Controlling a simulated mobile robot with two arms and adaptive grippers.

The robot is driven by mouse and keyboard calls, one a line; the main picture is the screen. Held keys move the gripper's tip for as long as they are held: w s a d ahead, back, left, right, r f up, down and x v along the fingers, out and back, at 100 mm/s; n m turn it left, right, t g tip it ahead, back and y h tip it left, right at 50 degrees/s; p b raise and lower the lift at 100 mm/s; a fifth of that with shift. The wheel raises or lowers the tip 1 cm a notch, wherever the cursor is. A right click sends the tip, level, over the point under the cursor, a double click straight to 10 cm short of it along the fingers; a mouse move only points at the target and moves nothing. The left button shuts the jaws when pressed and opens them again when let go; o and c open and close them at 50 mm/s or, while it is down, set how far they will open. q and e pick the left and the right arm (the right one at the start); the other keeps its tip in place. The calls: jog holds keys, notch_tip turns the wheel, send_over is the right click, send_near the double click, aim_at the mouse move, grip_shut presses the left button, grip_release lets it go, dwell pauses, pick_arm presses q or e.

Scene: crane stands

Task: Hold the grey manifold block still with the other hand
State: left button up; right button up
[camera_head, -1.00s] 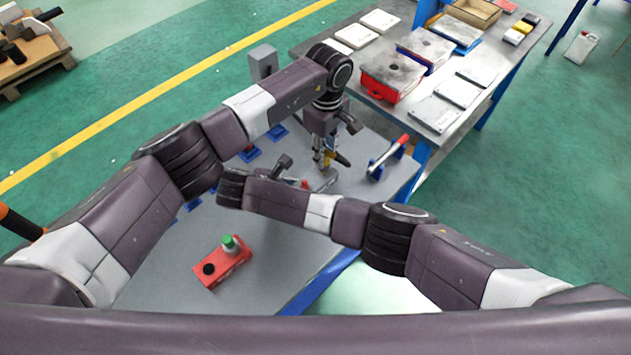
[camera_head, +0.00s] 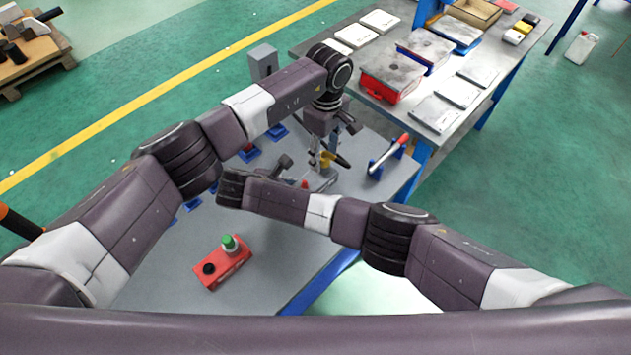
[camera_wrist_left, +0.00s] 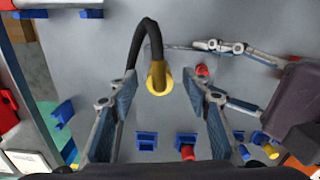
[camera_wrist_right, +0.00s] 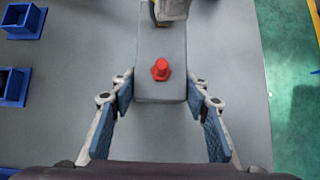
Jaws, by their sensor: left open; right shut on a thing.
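The grey manifold block (camera_wrist_right: 160,40) with a red hexagonal cap (camera_wrist_right: 161,69) lies between the fingers of my right gripper (camera_wrist_right: 159,78), which is shut on its near end. In the head view part of the block (camera_head: 326,181) shows behind my right forearm, which hides most of that gripper. A yellow fitting with a black curved hose (camera_wrist_left: 142,40) rises at the block's far end. My left gripper (camera_wrist_left: 158,74) is open, with its fingers apart on either side of the yellow fitting (camera_wrist_left: 159,78). Its fingers show at the fitting in the head view (camera_head: 320,157).
A red box (camera_head: 224,264) with a green and a black button stands on the near grey table. Blue sockets (camera_wrist_right: 14,85) sit on the tabletop. A second bench (camera_head: 405,100) holds plates and a red case.

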pick_arm(q)
jog(key=shift+r, duration=2.25)
notch_tip(320, 180, up, 12)
pick_arm(e)
jog(key=o, duration=1.5)
jog(key=shift+c, duration=0.2)
jog(key=shift+r, duration=0.1)
